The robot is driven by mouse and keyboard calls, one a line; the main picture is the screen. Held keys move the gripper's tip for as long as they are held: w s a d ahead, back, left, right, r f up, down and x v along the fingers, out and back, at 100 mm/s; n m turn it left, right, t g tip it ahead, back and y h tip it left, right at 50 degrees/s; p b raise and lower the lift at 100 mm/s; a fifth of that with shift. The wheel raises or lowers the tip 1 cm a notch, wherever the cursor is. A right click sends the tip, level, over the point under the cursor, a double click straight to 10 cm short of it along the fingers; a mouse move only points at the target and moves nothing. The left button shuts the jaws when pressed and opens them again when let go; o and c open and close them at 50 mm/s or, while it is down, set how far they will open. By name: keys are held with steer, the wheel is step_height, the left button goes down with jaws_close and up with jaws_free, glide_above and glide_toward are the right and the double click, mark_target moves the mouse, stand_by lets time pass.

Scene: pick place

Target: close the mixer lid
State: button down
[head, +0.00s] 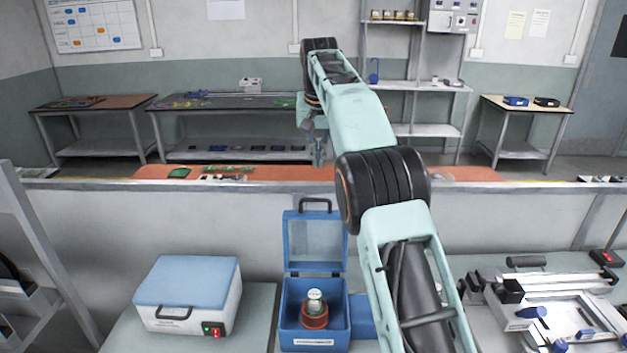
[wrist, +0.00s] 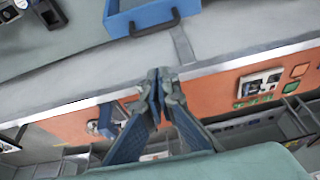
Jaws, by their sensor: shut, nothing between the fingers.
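The mixer is a blue box (head: 288,332) on the near bench in the head view. Its lid (head: 290,243), a blue frame with a clear pane and a dark handle on top, stands upright and open at the back. A dark red round part with a pale top (head: 315,311) sits inside. In the wrist view, the blue frame with a black handle (wrist: 142,14) shows at the top edge. My gripper (head: 319,158) is beyond and above the lid, apart from it. Its fingertips (wrist: 160,78) are together in the wrist view, with nothing between them.
A white case with a blue top (head: 190,283) stands left of the mixer. Metal fixtures (head: 560,305) lie on the right bench. A low partition ledge (head: 230,187) runs behind the mixer, with an orange surface (head: 150,173) beyond. My arm passes just right of the mixer.

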steer(key=shift+w+d+f+b, duration=0.15)
steer(key=shift+f+b, duration=0.5)
steer(key=shift+f, duration=1.85)
steer(key=shift+w+d+f+b, duration=0.15)
steer(key=shift+f+b, duration=0.45)
steer(key=shift+f, duration=1.85)
steer(key=shift+s+f+b, duration=0.1)
steer(key=shift+s+b, duration=0.1)
steer(key=shift+b, duration=0.3)
